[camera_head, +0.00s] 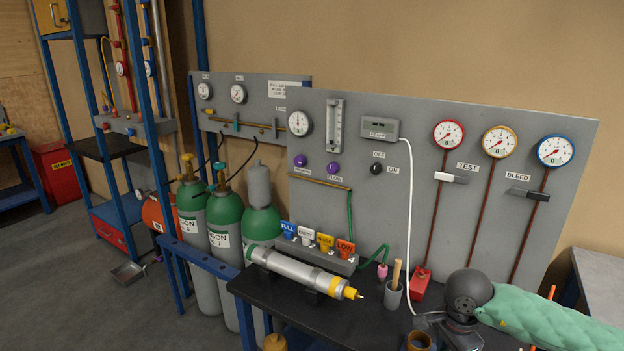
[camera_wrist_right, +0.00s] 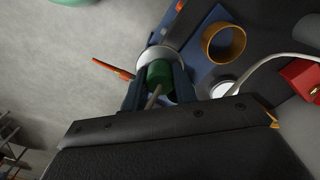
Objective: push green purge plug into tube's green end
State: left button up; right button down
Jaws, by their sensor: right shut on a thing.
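My right gripper (camera_head: 426,320) is low at the right of the bench in the head view, at the end of a padded light-green arm. In the right wrist view the gripper (camera_wrist_right: 160,84) is shut on a green plug (camera_wrist_right: 159,73) with a thin pale stem. A pale round rim (camera_wrist_right: 152,55) shows just beyond the plug; I cannot tell whether they touch. A silver tube (camera_head: 297,269) with a yellow right end lies on the bench, left of the gripper. My left gripper is not in view.
A brass ring (camera_wrist_right: 224,42) is close beside the gripper. A grey cup (camera_head: 392,294) with a wooden handle and a red block (camera_head: 421,284) stand behind it. A white cable (camera_head: 409,230) hangs down nearby. The gauge panel (camera_head: 420,190) rises behind the bench.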

jog(key=w+a+f+n, duration=0.4)
jog(key=a+n, duration=0.5)
jog(key=n, duration=0.6)
jog(key=shift+w+a, duration=0.2)
jog(key=shift+w, duration=0.35)
